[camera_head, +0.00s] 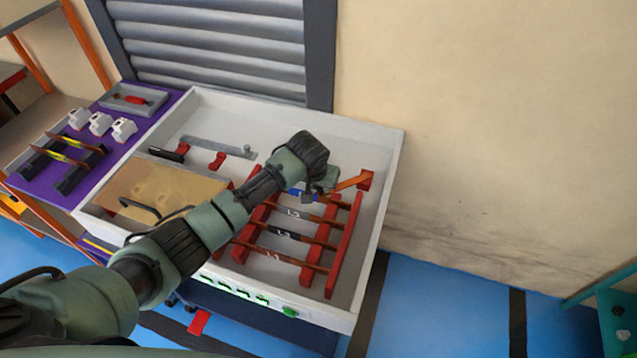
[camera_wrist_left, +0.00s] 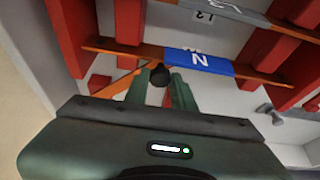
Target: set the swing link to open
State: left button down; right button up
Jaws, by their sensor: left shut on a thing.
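The swing link looks to be the copper-orange bar (camera_head: 351,182) at the back right of the white tray, reaching a red block (camera_head: 366,180). In the left wrist view the link (camera_wrist_left: 122,84) runs down-left from a round black knob (camera_wrist_left: 159,75). My left gripper (camera_head: 326,186) is at the link's left end. In the left wrist view its green fingers (camera_wrist_left: 163,88) are shut on the knob, beside the bar with the blue N label (camera_wrist_left: 199,62). My gripper hides the link's left end in the head view. My right gripper is not in view.
Several copper bars (camera_head: 283,236) lie across red supports just in front of the link. A grey lever bar (camera_head: 215,144) and a tan cover (camera_head: 160,190) are to the left. The white tray wall (camera_head: 391,190) stands close on the right.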

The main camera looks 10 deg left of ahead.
pick_arm(q)
jog(key=shift+d, duration=0.1)
jog(key=c, duration=1.2)
grip_release()
jog(key=shift+s, duration=0.1)
jog(key=v, duration=0.7)
jog(key=shift+s+r+b, duration=0.1)
jog(key=shift+r+b, duration=0.2)
jog(key=shift+r, duration=0.1)
